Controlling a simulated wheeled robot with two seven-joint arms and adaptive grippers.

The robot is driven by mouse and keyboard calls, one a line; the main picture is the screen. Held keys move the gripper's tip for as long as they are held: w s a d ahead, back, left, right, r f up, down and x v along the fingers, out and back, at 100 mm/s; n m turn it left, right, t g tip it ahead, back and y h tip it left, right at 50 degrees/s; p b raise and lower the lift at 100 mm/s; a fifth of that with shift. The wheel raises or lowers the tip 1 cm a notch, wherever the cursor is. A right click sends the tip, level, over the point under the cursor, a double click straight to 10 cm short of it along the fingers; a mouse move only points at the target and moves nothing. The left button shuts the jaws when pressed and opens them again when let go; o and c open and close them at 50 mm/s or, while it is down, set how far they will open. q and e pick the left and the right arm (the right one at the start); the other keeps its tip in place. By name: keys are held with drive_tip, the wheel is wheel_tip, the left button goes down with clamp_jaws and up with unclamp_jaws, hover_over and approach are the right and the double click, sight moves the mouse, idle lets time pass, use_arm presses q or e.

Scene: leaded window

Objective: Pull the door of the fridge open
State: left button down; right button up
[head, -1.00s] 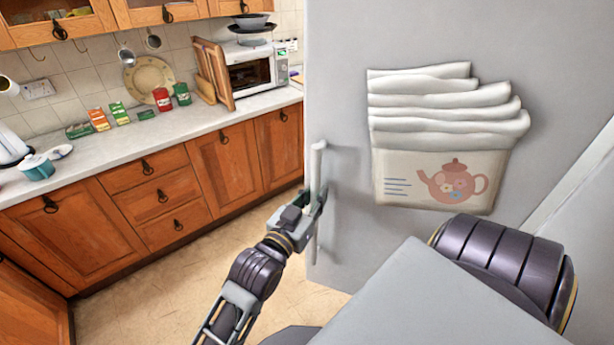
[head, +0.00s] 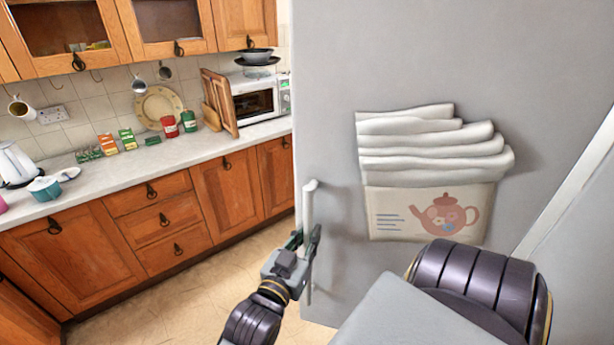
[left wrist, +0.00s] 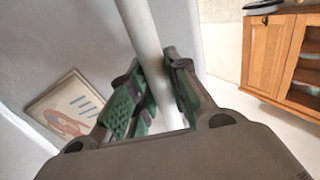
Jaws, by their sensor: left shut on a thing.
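The fridge door (head: 325,100) is a large light-grey panel in the right half of the head view. Its handle (head: 308,204) is a pale upright bar near the door's left edge. My left gripper (head: 305,245) is shut on the lower part of the handle. In the left wrist view the handle (left wrist: 144,32) passes between the green-padded fingers of the gripper (left wrist: 153,95). The fridge's inside does not show. My right gripper is not in view.
A teapot-printed holder with folded cloths (head: 432,172) hangs on the door. Left of it are wooden cabinets (head: 160,225) under a counter (head: 95,180) with a microwave (head: 255,97). Some bare floor (head: 185,290) lies between the cabinets and the door.

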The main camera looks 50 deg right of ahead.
use_arm(q)
drive_tip(key=c, duration=1.3)
unclamp_jaws()
drive_tip(key=shift+s, duration=0.1)
drive_tip(key=shift+v, duration=1.05)
drive_tip(key=v, duration=1)
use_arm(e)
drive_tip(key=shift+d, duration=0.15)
use_arm(q)
drive_tip(key=shift+d+r, duration=0.1)
drive_tip(key=shift+r, duration=0.05)
